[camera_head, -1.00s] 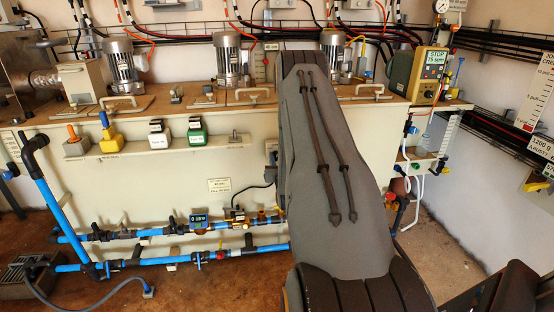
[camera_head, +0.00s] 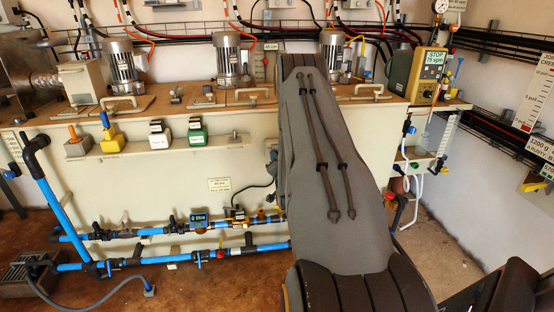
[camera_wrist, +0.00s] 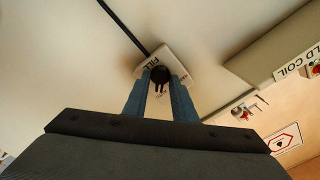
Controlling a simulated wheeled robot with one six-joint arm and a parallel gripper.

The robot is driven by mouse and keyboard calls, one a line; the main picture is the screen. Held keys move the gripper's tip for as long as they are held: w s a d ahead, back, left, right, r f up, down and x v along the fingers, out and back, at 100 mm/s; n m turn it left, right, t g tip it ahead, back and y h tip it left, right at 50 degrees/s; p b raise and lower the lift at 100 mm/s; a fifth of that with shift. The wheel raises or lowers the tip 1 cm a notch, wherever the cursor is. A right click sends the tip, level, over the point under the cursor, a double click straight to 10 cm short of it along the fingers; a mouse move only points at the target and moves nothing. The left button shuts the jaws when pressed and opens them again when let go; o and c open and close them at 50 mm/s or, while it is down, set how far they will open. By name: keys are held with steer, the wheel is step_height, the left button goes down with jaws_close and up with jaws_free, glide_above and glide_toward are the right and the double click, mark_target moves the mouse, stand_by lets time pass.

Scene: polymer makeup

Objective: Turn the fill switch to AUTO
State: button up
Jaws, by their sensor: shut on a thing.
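The fill switch (camera_wrist: 160,75) shows in the wrist view as a round black knob on a small white plate. The plate (camera_wrist: 182,58) carries the label FILL, seen tilted, and is mounted on a pale panel. My gripper (camera_wrist: 160,82) has its two blue fingers on either side of the knob and is shut on it. The knob's pointer and the AUTO mark cannot be read. In the head view my grey arm hides the gripper and the switch.
A dark cable (camera_wrist: 122,25) runs to the switch plate.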

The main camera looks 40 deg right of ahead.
stand_by(0.3)
steer(key=o, duration=0.7)
steer(key=shift+c, duration=0.2)
steer(key=v, duration=0.8)
steer(key=shift+w, duration=0.15)
